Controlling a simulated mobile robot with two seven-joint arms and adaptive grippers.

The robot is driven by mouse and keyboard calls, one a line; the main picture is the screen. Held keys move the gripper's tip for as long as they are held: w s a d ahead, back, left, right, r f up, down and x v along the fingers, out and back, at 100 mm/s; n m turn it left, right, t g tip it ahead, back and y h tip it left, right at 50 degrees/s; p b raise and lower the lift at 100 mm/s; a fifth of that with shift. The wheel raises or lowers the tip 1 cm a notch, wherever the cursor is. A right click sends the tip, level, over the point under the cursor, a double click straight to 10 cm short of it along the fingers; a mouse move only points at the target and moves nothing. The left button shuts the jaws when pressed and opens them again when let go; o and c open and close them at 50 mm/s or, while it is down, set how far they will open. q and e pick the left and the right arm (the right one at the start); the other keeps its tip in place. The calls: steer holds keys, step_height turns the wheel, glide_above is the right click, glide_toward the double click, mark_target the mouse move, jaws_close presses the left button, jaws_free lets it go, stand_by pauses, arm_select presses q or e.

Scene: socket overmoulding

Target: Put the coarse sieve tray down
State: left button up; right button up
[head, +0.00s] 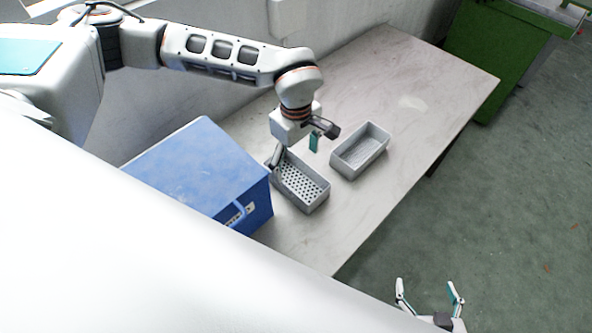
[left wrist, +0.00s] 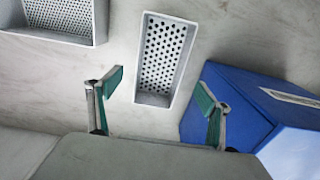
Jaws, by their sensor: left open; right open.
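The coarse sieve tray (head: 318,204), a grey rectangular tray with large round holes in its floor, sits on the table beside the blue box. It also shows in the left wrist view (left wrist: 153,100), upright. My left gripper (head: 295,150) is above the far end of this tray, open, with nothing between its fingers. In the left wrist view its two green-padded fingers (left wrist: 160,90) are spread, with the tray's near end between them in the picture. I cannot tell the exact gap between fingers and tray. My right gripper (head: 427,286) is open and empty over the floor at the lower right.
A second grey tray with finer holes (head: 345,171) stands to the right on the table (head: 420,95). A blue box (head: 190,165) is close on the left. A green bin (head: 490,60) stands beyond the table's right end. The table's far right part is clear.

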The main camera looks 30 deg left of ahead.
arm_select(q)
steer(key=shift+o, duration=0.4)
step_height(320, 180, up, 3)
steer(key=shift+r, duration=0.1)
steer(key=b, duration=0.5)
glide_above(296, 185)
step_height(296, 185, down, 9)
steer(key=shift+f, duration=0.7)
steer(key=c, duration=1.4)
steer(key=shift+r, duration=0.1)
